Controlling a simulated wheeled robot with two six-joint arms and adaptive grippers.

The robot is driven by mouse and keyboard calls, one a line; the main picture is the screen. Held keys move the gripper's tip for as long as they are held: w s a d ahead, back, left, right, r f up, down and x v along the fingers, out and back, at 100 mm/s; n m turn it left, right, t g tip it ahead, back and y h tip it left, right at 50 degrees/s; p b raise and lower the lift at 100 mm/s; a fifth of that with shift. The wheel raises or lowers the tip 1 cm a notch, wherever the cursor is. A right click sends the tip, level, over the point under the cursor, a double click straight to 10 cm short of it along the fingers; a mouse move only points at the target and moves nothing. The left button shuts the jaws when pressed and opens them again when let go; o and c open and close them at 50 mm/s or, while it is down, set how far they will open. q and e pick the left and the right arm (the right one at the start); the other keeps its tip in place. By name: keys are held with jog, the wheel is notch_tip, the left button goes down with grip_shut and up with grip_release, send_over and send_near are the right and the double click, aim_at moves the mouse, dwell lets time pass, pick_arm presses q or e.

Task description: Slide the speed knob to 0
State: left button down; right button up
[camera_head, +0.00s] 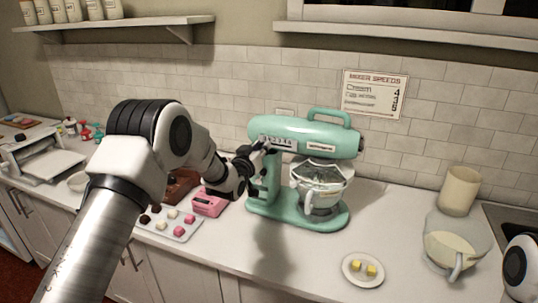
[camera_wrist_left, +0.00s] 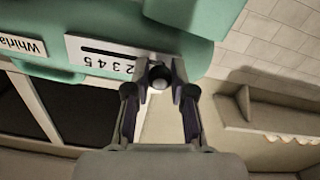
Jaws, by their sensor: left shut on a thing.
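A mint-green stand mixer (camera_head: 305,131) stands on the counter against the tiled wall. A pale speed scale (camera_head: 274,141) with a row of digits is on its side. The scale also shows in the left wrist view (camera_wrist_left: 95,50), with a dark slot above the digits. My left gripper (camera_head: 264,145) reaches the mixer head at this scale. In the left wrist view the gripper (camera_wrist_left: 160,84) is shut on the round speed knob (camera_wrist_left: 159,77), at the right end of the visible digits. The fingers cover part of the scale there. My right gripper is out of view.
A mixing bowl (camera_head: 322,190) sits under the mixer head. A pink scale (camera_head: 209,203) and a tray of sweets (camera_head: 161,229) lie left of the mixer. A small plate (camera_head: 350,276) is in front right, a pitcher (camera_head: 455,246) further right. Counter between them is clear.

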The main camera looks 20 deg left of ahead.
pick_arm(q)
jog(key=c, duration=1)
grip_release()
jog(key=shift+a+r, duration=0.1)
jog(key=shift+a, duration=0.05)
jog(key=shift+o, duration=0.2)
jog(key=shift+a, duration=0.2)
jog(key=shift+d, duration=0.1)
jog(key=shift+s, duration=0.4)
jog(key=s, duration=1.1)
jog(key=shift+a, duration=0.3)
jog(key=shift+s, duration=0.1)
